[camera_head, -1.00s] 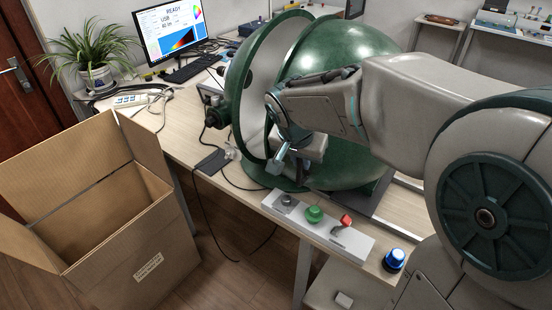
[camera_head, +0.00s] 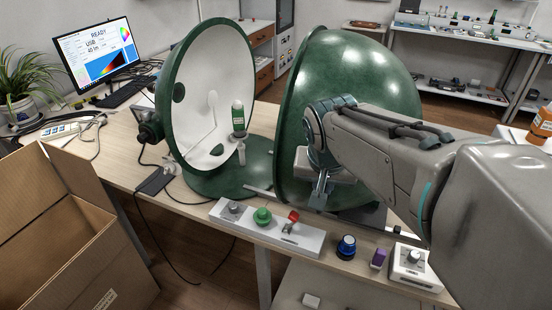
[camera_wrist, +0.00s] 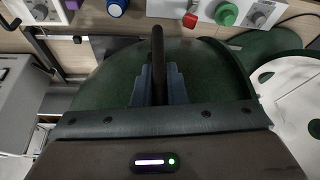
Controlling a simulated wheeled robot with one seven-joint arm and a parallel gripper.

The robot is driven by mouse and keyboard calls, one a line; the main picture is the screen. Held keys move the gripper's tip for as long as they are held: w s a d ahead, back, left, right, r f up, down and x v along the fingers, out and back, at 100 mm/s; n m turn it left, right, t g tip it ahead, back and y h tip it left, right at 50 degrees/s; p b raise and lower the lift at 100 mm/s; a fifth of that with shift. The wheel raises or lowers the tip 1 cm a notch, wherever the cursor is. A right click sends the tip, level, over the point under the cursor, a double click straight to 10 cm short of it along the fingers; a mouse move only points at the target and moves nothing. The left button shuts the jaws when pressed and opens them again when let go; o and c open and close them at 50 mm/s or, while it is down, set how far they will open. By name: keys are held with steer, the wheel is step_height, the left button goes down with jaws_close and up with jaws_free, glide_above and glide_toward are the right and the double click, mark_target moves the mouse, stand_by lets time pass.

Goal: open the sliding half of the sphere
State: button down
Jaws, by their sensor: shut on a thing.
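The green sphere stands split on the bench. Its fixed half (camera_head: 185,85) is at the left, with its white hollow inside facing right. The sliding half (camera_head: 350,75) stands to the right, with a wide gap between the two. My gripper (camera_head: 319,190) is at the near side of the sliding half. In the wrist view my gripper (camera_wrist: 157,85) is shut on a dark upright handle (camera_wrist: 157,50), with the green shell (camera_wrist: 105,85) behind it. My wrist and arm hide part of the sliding half in the head view.
A control panel (camera_head: 290,238) with knobs and a red switch lies at the bench's front edge, beside a blue knob (camera_head: 346,247). An open cardboard box (camera_head: 75,250) stands at the lower left.

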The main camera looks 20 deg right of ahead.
steer(key=c, duration=1.5)
jaws_free()
steer(key=shift+r, duration=0.15)
